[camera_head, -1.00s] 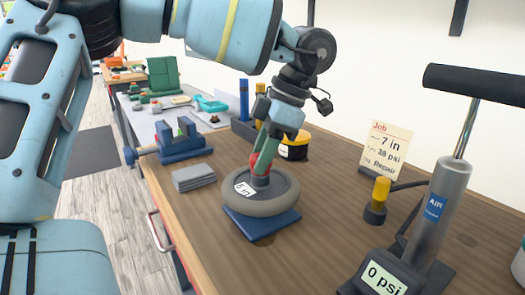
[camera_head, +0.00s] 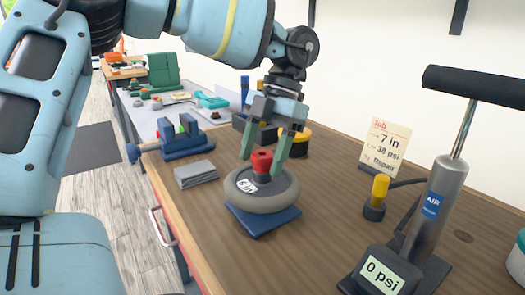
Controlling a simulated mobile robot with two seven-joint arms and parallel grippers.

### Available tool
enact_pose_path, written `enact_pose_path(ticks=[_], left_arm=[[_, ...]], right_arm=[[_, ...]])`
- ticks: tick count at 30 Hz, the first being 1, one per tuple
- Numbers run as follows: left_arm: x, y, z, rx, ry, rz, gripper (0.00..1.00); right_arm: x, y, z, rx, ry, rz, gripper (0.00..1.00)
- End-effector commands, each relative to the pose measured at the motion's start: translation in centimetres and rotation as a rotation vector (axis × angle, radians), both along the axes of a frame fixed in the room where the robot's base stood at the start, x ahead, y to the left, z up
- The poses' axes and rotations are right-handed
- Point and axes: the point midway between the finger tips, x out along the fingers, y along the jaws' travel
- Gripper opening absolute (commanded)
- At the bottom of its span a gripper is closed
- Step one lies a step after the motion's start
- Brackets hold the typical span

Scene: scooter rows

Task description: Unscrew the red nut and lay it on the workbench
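The red nut (camera_head: 261,161) sits on top of the dark hub at the middle of a grey wheel (camera_head: 268,201). The wheel lies flat on a blue pad (camera_head: 269,225) on the wooden workbench (camera_head: 322,228). My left gripper (camera_head: 263,162) points down over the wheel with its two green fingers spread, one on each side of the nut and apart from it. It is open and empty. My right gripper does not show.
A grey floor pump (camera_head: 438,195) reading 0 psi stands at the right. The bench right of the wheel is clear.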

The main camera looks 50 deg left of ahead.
Motion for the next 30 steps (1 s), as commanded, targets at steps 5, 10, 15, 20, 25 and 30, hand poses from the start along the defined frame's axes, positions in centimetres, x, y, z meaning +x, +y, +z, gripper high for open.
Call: enact_pose_path(ticks=[5,10,15,20,25,30], left_arm=[[0.1,0.0,0.1,0.001,-0.005,0.000,0.62],[0.3,0.1,0.4,0.003,-0.008,0.000,0.62],[1.3,0.1,2.9,0.004,-0.009,0.000,0.62],[2.2,0.2,5.1,0.001,-0.007,0.001,0.62],[2.8,0.3,6.6,0.000,-0.004,0.000,0.62],[3.0,0.3,7.2,0.000,-0.002,0.000,0.62]], right_arm=[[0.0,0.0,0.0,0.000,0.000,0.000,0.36],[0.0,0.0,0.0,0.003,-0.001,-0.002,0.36],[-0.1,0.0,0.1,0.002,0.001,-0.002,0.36],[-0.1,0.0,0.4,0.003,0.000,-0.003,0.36],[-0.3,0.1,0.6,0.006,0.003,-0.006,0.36],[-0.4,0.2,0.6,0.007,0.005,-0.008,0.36]])
